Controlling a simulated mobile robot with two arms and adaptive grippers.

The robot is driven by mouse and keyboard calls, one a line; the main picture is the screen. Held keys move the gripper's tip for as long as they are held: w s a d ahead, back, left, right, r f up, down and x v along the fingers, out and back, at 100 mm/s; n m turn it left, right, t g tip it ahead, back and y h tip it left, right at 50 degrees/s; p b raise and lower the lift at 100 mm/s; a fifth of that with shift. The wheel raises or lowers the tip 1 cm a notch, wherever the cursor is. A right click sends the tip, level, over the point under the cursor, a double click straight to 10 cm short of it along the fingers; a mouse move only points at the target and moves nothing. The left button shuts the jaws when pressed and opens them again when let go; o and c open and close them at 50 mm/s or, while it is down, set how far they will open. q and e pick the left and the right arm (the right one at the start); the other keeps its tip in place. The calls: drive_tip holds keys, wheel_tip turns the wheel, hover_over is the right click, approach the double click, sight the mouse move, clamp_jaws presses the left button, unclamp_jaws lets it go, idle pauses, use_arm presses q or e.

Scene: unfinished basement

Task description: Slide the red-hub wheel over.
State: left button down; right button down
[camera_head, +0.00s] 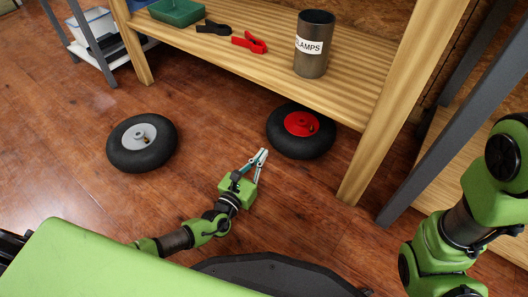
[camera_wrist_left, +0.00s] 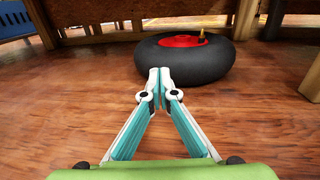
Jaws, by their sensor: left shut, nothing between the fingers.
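The red-hub wheel (camera_head: 290,145) lies flat on the floor, partly under the front edge of the wooden bench. In the left wrist view, the red-hub wheel (camera_wrist_left: 205,62) lies just beyond the fingertips, its black tyre facing me. My left gripper (camera_head: 262,152) is shut and empty, low over the floor just left of the tyre. In the wrist view, the left gripper's tips (camera_wrist_left: 159,72) meet and overlap the tyre's near left side in the picture; I cannot tell whether they touch it. My right arm shows at the right, but its gripper is out of view.
A grey-hub wheel (camera_head: 143,143) lies on open floor at the left. The wooden bench (camera_head: 353,88) holds a clamps can (camera_head: 313,60), a red clamp (camera_head: 250,43), a black clamp (camera_head: 213,27) and a green tray (camera_head: 176,19). A bench leg (camera_head: 372,150) stands right of the red-hub wheel. Floor between the wheels is clear.

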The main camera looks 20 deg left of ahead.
use_arm(q)
drive_tip(key=p+v, duration=0.3)
drive_tip(key=v, duration=0.4)
drive_tip(key=shift+s+r, duration=0.1)
drive_tip(key=shift+s, duration=0.25)
drive_tip(key=shift+s+a+p, duration=0.1)
drive_tip(key=shift+s+p, duration=0.2)
drive_tip(key=shift+s, duration=0.1)
drive_tip(key=shift+s, duration=0.1)
